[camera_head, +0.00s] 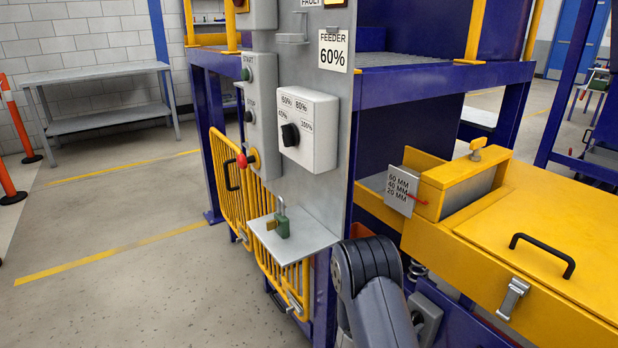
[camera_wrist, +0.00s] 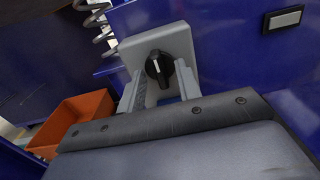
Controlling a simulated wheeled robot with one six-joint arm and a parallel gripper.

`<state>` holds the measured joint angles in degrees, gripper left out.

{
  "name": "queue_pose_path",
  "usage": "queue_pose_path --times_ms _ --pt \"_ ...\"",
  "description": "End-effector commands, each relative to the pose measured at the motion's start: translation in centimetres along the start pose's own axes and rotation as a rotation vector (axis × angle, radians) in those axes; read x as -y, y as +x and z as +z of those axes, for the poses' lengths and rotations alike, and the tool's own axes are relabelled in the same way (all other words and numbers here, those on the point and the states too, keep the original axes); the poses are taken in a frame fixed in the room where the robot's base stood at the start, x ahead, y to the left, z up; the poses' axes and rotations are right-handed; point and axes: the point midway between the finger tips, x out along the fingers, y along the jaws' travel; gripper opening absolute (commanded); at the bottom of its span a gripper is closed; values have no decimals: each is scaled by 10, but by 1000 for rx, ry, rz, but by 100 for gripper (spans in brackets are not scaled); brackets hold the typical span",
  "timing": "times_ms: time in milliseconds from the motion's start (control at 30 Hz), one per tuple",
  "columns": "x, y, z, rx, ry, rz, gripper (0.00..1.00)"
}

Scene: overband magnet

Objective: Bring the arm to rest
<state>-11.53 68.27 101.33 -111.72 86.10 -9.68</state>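My arm (camera_head: 375,290), dark grey, reaches down at the bottom centre of the head view. Its gripper is hidden there. In the wrist view my gripper (camera_wrist: 158,86) shows two light grey fingers standing apart, with nothing visibly clamped between them. A grey box (camera_wrist: 180,42) with a black rotary knob (camera_wrist: 159,67) lies straight ahead of the fingers. The knob appears between the fingertips in the picture. I cannot tell whether they touch the box or how far off it is.
The grey control panel (camera_head: 330,105) with its shelf (camera_head: 305,238) stands close left of my arm. The yellow machine cover (camera_head: 545,235) is close on the right. An orange bin (camera_wrist: 85,108) sits left of the gripper. Open floor (camera_head: 120,270) lies at the left.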

Motion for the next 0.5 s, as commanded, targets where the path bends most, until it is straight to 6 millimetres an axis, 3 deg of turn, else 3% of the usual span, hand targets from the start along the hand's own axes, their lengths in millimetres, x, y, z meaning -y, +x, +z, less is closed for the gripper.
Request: queue_pose_path --times_ms 500 --pt "0 -1 0 0 -5 1 33"
